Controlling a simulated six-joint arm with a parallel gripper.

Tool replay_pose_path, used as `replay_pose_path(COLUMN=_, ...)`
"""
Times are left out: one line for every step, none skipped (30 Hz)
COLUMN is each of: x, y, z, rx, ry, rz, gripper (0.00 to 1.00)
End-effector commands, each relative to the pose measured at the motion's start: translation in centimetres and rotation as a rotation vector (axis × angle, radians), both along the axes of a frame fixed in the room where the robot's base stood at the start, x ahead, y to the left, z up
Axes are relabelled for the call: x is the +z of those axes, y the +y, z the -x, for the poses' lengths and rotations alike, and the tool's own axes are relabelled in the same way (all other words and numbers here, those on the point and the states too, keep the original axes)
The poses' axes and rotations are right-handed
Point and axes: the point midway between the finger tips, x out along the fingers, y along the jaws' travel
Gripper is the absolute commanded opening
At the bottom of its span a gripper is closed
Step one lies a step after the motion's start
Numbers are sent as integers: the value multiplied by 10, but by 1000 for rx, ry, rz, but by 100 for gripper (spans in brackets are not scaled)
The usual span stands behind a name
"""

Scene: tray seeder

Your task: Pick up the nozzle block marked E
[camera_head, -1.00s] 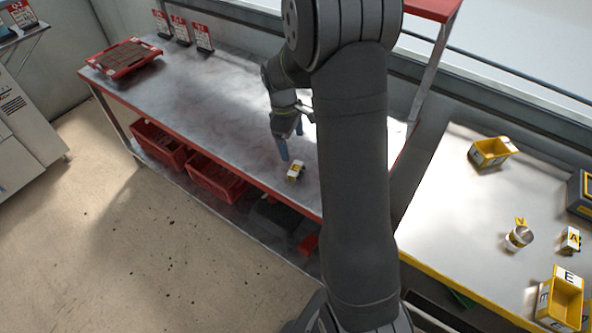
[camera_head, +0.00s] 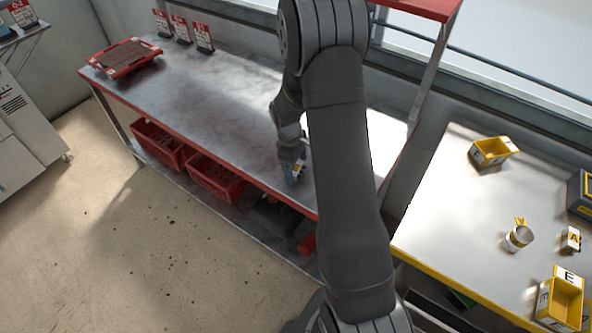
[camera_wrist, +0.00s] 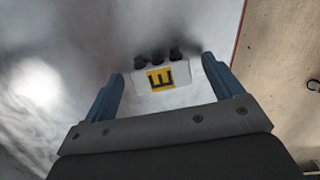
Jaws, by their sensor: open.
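The nozzle block marked E (camera_wrist: 161,79) is white with a yellow label, a black E and dark nozzles along one side. In the wrist view it lies between the two blue fingers of my open gripper (camera_wrist: 164,88), near their tips, with small gaps showing at the sides. In the head view my gripper (camera_head: 293,174) is low over the front edge of the steel bench (camera_head: 200,110). There it covers most of the block, and only a bit of yellow and white shows.
A red tray (camera_head: 125,57) and several red-and-white signs (camera_head: 203,37) stand at the bench's far left. On the right table are a block marked A (camera_head: 571,240), a silver cup (camera_head: 519,238) and yellow bins (camera_head: 492,151). Red crates (camera_head: 215,178) sit below the bench.

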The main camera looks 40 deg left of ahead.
Motion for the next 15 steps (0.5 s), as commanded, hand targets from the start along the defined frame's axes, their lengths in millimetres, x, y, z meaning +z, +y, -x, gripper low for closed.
replay_pose_path(x=0, y=0, z=0, rx=0, ry=0, rz=0, gripper=85)
replay_pose_path(x=0, y=0, z=0, rx=0, ry=0, rz=0, gripper=85)
replay_pose_path(x=0, y=0, z=0, rx=0, ry=0, rz=0, gripper=84)
replay_pose_path(x=0, y=0, z=0, rx=0, ry=0, rz=0, gripper=78)
replay_pose_path(x=0, y=0, z=0, rx=0, ry=-1, rz=0, gripper=72)
replay_pose_path(x=1, y=0, z=0, rx=0, ry=-1, rz=0, gripper=64)
replay_pose_path(x=1, y=0, z=0, rx=0, ry=-1, rz=0, gripper=58)
replay_pose_path(x=1, y=0, z=0, rx=0, ry=-1, rz=0, gripper=52)
replay_pose_path(x=1, y=0, z=0, rx=0, ry=-1, rz=0, gripper=44)
replay_pose_path(x=1, y=0, z=0, rx=0, ry=-1, rz=0, gripper=38)
replay_pose_path(x=1, y=0, z=0, rx=0, ry=-1, rz=0, gripper=34)
replay_pose_path(x=1, y=0, z=0, rx=0, ry=-1, rz=0, gripper=34)
replay_pose_path(x=1, y=0, z=0, rx=0, ry=-1, rz=0, gripper=34)
replay_pose_path(x=1, y=0, z=0, rx=0, ry=-1, rz=0, gripper=34)
replay_pose_path(x=1, y=0, z=0, rx=1, ry=-1, rz=0, gripper=34)
